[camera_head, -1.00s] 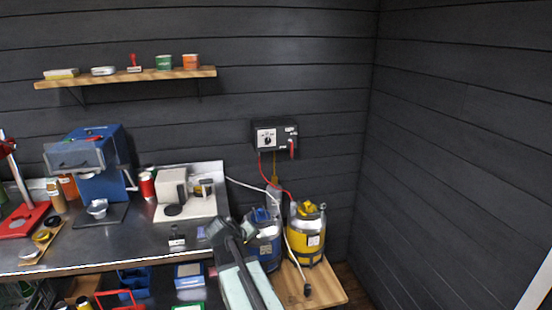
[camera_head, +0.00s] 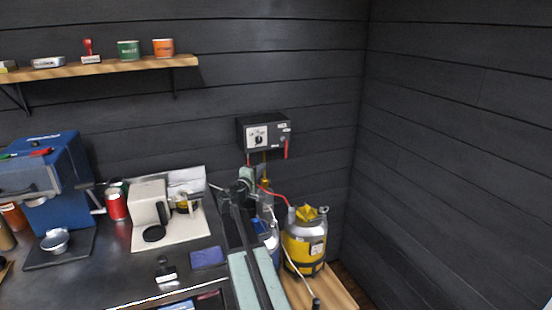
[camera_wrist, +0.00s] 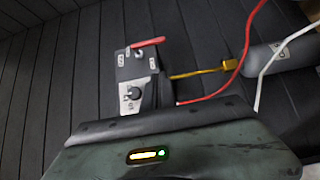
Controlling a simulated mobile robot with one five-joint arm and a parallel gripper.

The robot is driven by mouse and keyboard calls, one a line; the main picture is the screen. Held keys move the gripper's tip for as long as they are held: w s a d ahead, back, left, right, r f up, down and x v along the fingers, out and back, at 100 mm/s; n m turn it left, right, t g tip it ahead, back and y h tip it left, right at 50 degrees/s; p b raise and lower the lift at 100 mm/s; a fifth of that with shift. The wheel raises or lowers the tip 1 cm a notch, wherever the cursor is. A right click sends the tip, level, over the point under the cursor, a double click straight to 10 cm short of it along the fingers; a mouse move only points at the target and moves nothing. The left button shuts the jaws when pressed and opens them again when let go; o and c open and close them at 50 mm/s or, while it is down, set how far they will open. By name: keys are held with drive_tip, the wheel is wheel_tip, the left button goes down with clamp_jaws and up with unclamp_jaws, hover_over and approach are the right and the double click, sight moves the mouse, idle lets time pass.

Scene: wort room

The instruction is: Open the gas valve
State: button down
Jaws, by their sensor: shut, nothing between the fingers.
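A black control box (camera_head: 264,133) is mounted on the dark wall, with a white dial plate (camera_head: 257,137) and a red lever (camera_head: 286,148) hanging at its right side. The red lever also shows in the wrist view (camera_wrist: 148,43), near the box's labels. I cannot tell whether this lever is the gas valve. A yellow gas cylinder (camera_head: 304,245) with a yellow top stands below the box. My gripper (camera_head: 243,181) is shut and empty, below and left of the box, apart from the lever. My arm partly hides a blue cylinder (camera_head: 271,236).
A red hose (camera_head: 276,191) and a yellow pipe run below the box. A steel counter (camera_head: 110,270) on the left bears a blue machine (camera_head: 45,185) and a white grinder-like device (camera_head: 149,204). A wooden shelf (camera_head: 105,69) is above. The wall right of the box is clear.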

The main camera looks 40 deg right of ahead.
drive_tip(key=shift+w, duration=0.15)
drive_tip(key=s+d+x, duration=0.1)
drive_tip(key=s+x, duration=0.1)
drive_tip(key=x, duration=1)
drive_tip(key=shift+s+d, duration=0.2)
drive_tip(key=shift+d, duration=0.2)
